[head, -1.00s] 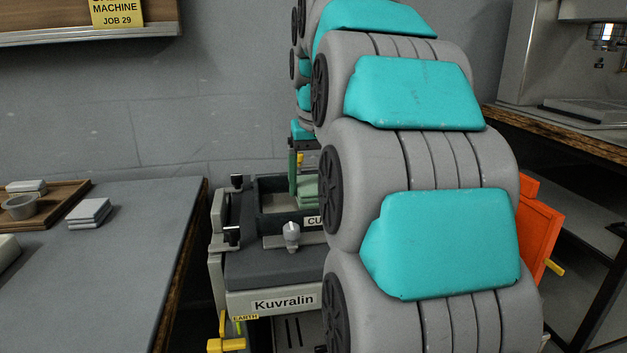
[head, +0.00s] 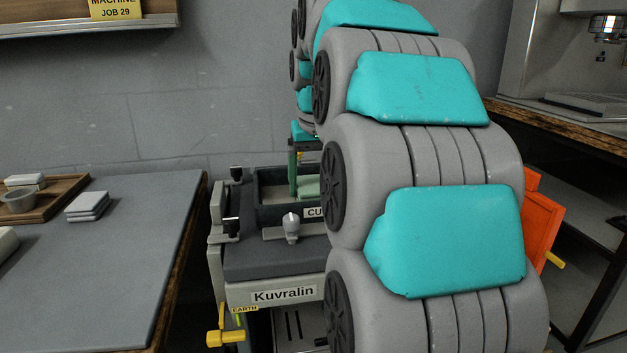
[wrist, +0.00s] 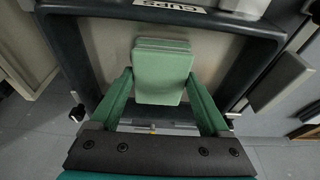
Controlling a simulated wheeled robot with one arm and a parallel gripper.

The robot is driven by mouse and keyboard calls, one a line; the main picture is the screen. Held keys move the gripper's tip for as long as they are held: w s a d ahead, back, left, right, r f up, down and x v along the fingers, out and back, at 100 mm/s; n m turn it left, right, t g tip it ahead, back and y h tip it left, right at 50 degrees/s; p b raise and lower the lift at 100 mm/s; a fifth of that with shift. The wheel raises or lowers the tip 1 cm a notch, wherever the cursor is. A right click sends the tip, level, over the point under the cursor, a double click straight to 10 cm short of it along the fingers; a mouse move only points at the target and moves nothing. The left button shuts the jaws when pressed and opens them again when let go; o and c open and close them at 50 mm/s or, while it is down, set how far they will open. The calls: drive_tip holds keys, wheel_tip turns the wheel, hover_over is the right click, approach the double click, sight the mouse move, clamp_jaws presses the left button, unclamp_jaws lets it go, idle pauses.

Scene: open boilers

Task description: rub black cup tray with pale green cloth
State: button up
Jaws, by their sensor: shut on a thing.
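The black cup tray (head: 275,215) is a dark walled frame with a pale floor on top of the Kuvralin machine; its label reads CUPS in the wrist view (wrist: 75,42). The pale green cloth (wrist: 160,78), a folded pad, is between the green fingers of my gripper (wrist: 162,82). My gripper is shut on it. In the head view, the cloth (head: 308,186) and a finger are inside the tray's outline, behind its front wall. I cannot tell whether the cloth touches the floor. My arm hides the tray's right part.
A grey table (head: 110,260) at left holds folded white cloths (head: 88,204) and a wooden tray (head: 50,205) with a cup. A grey knob (head: 291,228) stands before the cup tray. An orange panel (head: 540,220) is right of my arm. A worktop with a coffee machine stands far right.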

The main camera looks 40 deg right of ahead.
sight(317, 192)
drive_tip(key=shift+s, duration=0.1)
drive_tip(key=shift+s+a+b, duration=0.2)
drive_tip(key=shift+s+a, duration=0.2)
drive_tip(key=shift+s, duration=0.3)
drive_tip(key=shift+s+a+b, duration=0.15)
drive_tip(key=shift+s+a, duration=0.2)
drive_tip(key=shift+s, duration=0.35)
drive_tip(key=shift+r, duration=0.1)
clamp_jaws()
drive_tip(key=shift+w+d+r+p, duration=0.15)
drive_tip(key=shift+w+p, duration=0.15)
drive_tip(key=shift+w, duration=0.1)
drive_tip(key=shift+w+d+p, duration=0.15)
drive_tip(key=shift+w+d, duration=0.15)
drive_tip(key=shift+w, duration=0.25)
drive_tip(key=shift+w+d+p, duration=0.15)
drive_tip(key=shift+w+d, duration=0.1)
drive_tip(key=shift+w, duration=0.3)
drive_tip(key=shift+r, duration=0.1)
